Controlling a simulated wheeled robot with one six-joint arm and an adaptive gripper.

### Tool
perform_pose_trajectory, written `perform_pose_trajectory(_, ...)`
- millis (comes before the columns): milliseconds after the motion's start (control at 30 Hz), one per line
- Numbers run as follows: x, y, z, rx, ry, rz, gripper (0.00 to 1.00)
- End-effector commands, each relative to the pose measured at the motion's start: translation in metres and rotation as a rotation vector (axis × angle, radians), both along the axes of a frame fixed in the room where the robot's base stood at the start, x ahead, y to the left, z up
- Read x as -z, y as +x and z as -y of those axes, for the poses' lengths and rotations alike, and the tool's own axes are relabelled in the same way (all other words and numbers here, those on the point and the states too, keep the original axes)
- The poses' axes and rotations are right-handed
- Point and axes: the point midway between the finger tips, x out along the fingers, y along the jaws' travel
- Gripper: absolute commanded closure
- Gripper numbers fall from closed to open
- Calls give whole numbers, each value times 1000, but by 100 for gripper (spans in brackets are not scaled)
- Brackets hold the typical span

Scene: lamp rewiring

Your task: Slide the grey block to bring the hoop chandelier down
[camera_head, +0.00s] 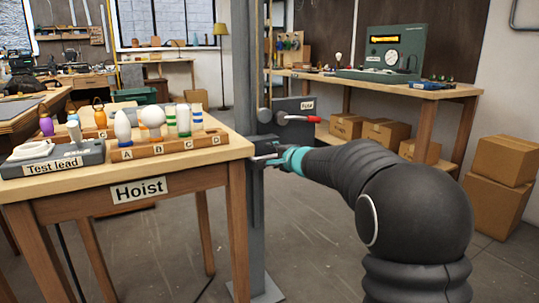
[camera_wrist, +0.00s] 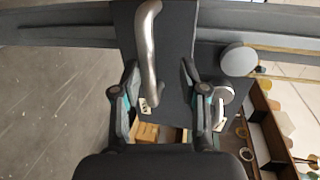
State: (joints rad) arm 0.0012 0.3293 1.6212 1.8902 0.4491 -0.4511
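The grey block (camera_wrist: 178,75) fills the middle of the wrist view, with a curved metal handle (camera_wrist: 148,45) on its face. In the head view the block (camera_head: 262,144) sits on a tall grey post (camera_head: 243,70), partly hidden by my gripper. My gripper (camera_head: 270,159) is at the block. In the wrist view its fingers (camera_wrist: 162,82) are spread apart. The handle runs between them, nearer the left finger, with a gap visible on the right. I cannot tell whether either finger touches it. The hoop chandelier is not in view.
The table labelled "Hoist" (camera_head: 140,190) stands close left of the post, holding a bulb rack (camera_head: 170,145) and a test lead unit (camera_head: 55,158). A "Fuse" box (camera_head: 293,108) with a red-tipped lever (camera_head: 305,118) is behind the post. Cardboard boxes (camera_head: 497,207) stand at right.

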Motion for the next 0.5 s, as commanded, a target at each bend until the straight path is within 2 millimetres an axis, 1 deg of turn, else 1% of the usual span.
perform_pose_trajectory(33,-5,-9,5,3,1,4,59)
perform_pose_trajectory(300,-15,-56,26,3,1,3,59)
perform_pose_trajectory(500,-20,-79,37,2,0,2,59)
